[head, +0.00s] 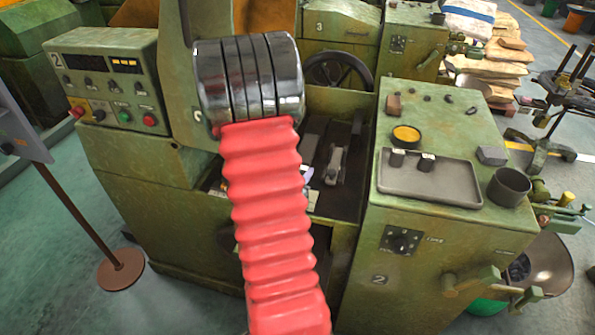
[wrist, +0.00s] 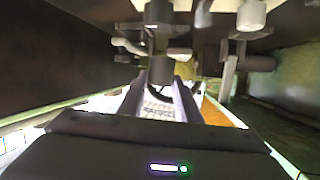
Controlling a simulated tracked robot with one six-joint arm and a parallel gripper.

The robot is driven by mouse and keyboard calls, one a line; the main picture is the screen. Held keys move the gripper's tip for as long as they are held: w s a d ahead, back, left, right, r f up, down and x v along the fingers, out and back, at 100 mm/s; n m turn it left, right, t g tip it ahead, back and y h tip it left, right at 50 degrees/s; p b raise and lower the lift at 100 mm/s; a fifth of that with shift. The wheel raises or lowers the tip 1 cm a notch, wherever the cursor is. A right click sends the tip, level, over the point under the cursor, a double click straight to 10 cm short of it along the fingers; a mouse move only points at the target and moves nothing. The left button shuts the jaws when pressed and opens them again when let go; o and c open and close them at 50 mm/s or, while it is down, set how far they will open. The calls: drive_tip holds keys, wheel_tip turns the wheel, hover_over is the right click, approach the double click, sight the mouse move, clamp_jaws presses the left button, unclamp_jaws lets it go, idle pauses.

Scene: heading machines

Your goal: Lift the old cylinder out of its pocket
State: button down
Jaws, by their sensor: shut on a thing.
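In the wrist view my gripper (wrist: 160,88) reaches forward into the machine, its two fingers closed on a short dark cylinder (wrist: 160,71), which I take to be the old cylinder. Light-coloured machine parts lie just beyond and above it. I cannot tell whether the cylinder still sits in its pocket or is clear of it. In the head view my own arm hides the gripper and the held cylinder.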

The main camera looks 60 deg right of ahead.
drive_tip(key=shift+s+a+r+n+g, duration=0.25)
drive_tip(key=shift+s+r+n+g, duration=0.1)
drive_tip(key=shift+s, duration=0.35)
